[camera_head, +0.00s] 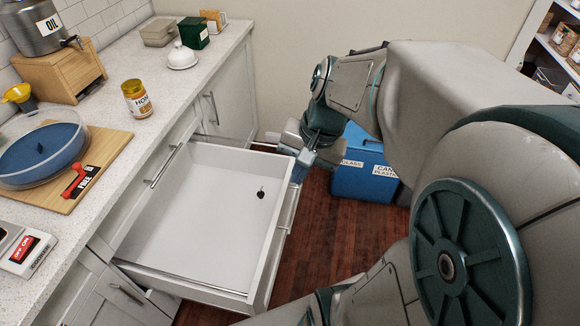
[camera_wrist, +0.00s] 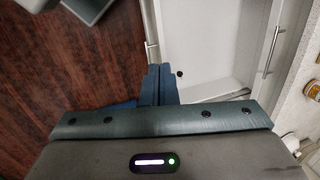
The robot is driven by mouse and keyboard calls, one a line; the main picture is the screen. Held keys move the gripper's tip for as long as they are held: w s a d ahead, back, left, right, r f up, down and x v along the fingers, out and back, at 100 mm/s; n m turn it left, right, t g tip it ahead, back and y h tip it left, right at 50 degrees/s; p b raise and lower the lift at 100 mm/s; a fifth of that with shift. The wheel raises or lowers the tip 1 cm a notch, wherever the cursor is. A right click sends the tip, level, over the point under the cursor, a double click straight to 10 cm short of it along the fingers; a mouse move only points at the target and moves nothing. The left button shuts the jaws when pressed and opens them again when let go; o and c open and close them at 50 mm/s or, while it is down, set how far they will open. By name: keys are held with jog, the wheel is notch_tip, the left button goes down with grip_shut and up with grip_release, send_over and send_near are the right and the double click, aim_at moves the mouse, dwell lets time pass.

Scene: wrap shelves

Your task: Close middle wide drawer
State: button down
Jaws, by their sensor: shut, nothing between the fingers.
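The wide drawer (camera_head: 195,222) is pulled far out from the counter cabinet. It is white inside and holds only a small dark round item (camera_head: 261,193). In the wrist view the drawer (camera_wrist: 215,45) lies to the right of the fingers. My gripper (camera_head: 302,165) is at the outer side of the drawer front, near its far corner. In the wrist view my gripper (camera_wrist: 159,70) has its two blue fingers together with nothing between them. The fingertips are close to the drawer front; I cannot tell whether they touch it.
The counter (camera_head: 120,170) above holds a honey jar (camera_head: 136,98), a cutting board (camera_head: 90,170) and an oil dispenser (camera_head: 45,30). A blue recycling bin (camera_head: 362,170) stands on the wood floor behind my gripper. Floor is clear in front of the drawer.

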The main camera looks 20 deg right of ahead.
jog(key=w+d+f+m+t+y+b, duration=0.2)
jog(key=w+d+f+m+y+b, duration=0.15)
jog(key=d+f+m+b, duration=0.85)
jog(key=w+d+f+m+t+y+b, duration=0.3)
jog(key=w+d+f+m+b, duration=0.4)
jog(key=f, duration=1)
jog(key=w+a+f+n+b, duration=0.1)
jog(key=w+a+f, duration=0.3)
jog(key=a, duration=0.4)
jog(key=shift+a+f+n+b, duration=0.25)
jog(key=shift+a+n+b, duration=0.05)
jog(key=shift+a+b, duration=0.1)
jog(key=shift+w, duration=0.1)
